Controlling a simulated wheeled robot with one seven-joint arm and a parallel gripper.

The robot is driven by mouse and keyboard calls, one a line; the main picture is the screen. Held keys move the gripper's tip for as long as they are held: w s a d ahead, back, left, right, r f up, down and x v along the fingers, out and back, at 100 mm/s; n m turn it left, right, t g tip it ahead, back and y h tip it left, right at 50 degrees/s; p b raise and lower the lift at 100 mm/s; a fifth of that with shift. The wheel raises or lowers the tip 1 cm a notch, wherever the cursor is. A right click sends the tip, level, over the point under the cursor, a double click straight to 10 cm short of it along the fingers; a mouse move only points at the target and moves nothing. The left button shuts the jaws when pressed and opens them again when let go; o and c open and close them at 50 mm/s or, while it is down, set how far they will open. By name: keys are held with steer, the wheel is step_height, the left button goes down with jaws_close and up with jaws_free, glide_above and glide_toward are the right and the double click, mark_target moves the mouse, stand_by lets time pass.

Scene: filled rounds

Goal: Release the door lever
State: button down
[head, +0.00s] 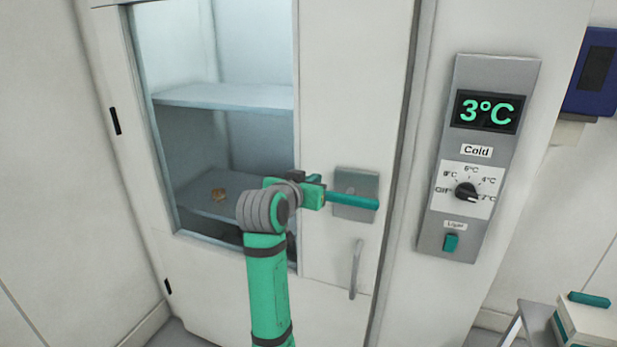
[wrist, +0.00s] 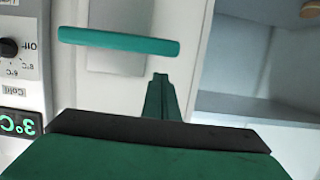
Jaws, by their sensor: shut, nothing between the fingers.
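The door lever is a teal bar (head: 355,201) lying roughly level on a grey plate (head: 346,181) on the white cabinet door (head: 338,110). In the wrist view the lever (wrist: 118,42) crosses the upper left. My gripper (head: 318,188) is shut and empty by the lever's left end in the head view. In the wrist view the closed fingertips (wrist: 159,76) show a gap to the lever in the picture. I cannot tell the depth between them. The door looks closed. My gripper and arm hide part of the door and its window.
A grey vertical handle (head: 355,270) is below the lever. A control panel (head: 435,225) with a 3°C display, dial and teal switch is to the right. Shelves show through the door's window; a small brown item (head: 218,194) is on one. A white box (head: 588,325) stands at lower right.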

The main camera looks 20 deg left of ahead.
steer(key=shift+f, duration=1.05)
